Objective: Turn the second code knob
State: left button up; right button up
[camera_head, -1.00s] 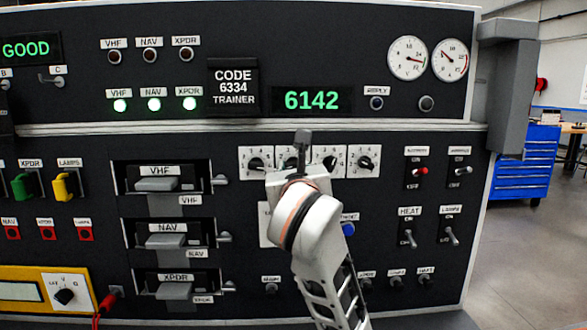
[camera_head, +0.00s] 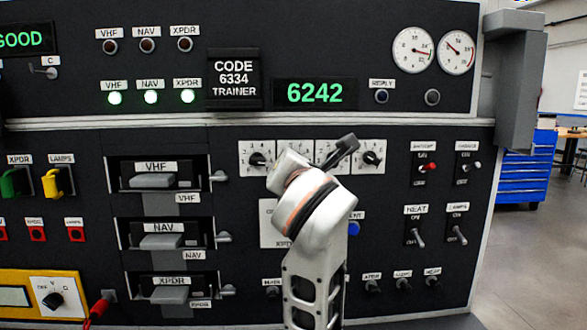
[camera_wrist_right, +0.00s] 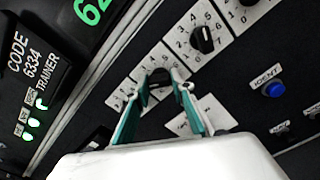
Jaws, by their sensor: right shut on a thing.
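Four code dials sit in a row below the green display (camera_head: 315,92), which reads 6242. The placard (camera_head: 233,80) above reads CODE 6334 TRAINER. The first code knob (camera_head: 257,159) and fourth code knob (camera_head: 372,158) are clear in the head view; my right gripper hides the second and partly covers the third. In the wrist view, the teal fingers of my right gripper (camera_wrist_right: 163,84) are shut on the dark second code knob (camera_wrist_right: 159,75). The third code knob (camera_wrist_right: 203,40) stands free beside it. My left gripper is not in view.
A blue IDENT button (camera_wrist_right: 274,90) lies below the dials. VHF, NAV and XPDR modules with protruding handles (camera_head: 155,181) stand to the left. Toggle switches (camera_head: 414,238) are on the right. A grey post (camera_head: 517,85) edges the panel.

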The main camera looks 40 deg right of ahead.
jog(key=shift+m+b, duration=1.4)
jog(key=shift+m, duration=2.1)
jog(key=o, duration=1.1)
jog(key=shift+r, duration=0.15)
